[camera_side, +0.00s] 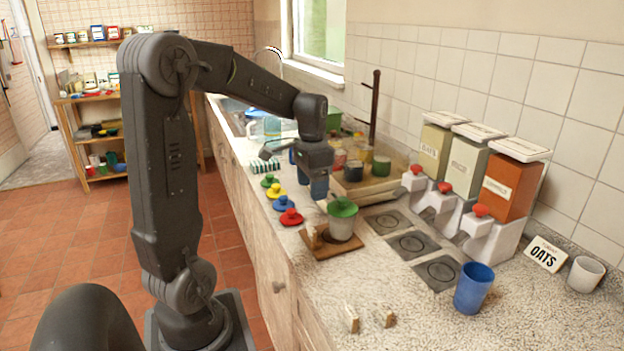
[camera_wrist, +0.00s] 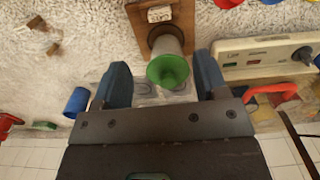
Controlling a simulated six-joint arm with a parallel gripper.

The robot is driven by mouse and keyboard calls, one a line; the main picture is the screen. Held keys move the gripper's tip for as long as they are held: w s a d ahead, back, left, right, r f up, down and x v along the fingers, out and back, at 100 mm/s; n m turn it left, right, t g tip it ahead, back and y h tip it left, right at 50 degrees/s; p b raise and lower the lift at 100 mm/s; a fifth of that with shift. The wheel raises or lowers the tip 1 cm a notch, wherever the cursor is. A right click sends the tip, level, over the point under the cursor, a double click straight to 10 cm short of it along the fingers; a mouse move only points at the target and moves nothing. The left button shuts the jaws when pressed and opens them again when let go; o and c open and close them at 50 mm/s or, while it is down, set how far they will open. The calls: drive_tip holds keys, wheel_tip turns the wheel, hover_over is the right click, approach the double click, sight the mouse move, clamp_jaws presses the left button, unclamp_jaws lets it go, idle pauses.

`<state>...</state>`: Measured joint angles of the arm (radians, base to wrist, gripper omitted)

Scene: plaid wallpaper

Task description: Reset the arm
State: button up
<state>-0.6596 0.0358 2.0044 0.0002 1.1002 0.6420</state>
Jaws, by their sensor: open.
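My gripper (camera_side: 318,182) is raised over the counter, near the wooden tray of cups. In the wrist view its two blue fingers (camera_wrist: 165,88) stand wide apart with nothing held between them. A grey cup (camera_side: 341,226) with a green lid (camera_side: 342,207) stands on a wooden board (camera_side: 333,246) just in front of the gripper in the side view. In the wrist view the green lid (camera_wrist: 168,70) shows between the fingers, farther off, and does not look gripped.
Three dispensers (camera_side: 491,185) stand along the wall behind dark square pads (camera_side: 413,243). A blue cup (camera_side: 473,288), a white cup (camera_side: 585,274) and an OATS card (camera_side: 545,254) are at right. Red (camera_side: 291,217), blue, yellow and green lids line the front edge. A wooden tray (camera_side: 372,192) holds cups.

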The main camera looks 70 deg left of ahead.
drive_tip(key=shift+r, duration=0.7)
drive_tip(key=s+d+r+t, duration=0.1)
drive_tip(key=s+d, duration=0.3)
drive_tip(key=d, duration=0.7)
drive_tip(key=s+d+r+t, duration=0.2)
drive_tip(key=s+d+t, duration=0.2)
drive_tip(key=d, duration=0.6)
drive_tip(key=shift+s+d+t, duration=0.3)
drive_tip(key=shift+s+d, duration=0.1)
drive_tip(key=shift+s, duration=0.25)
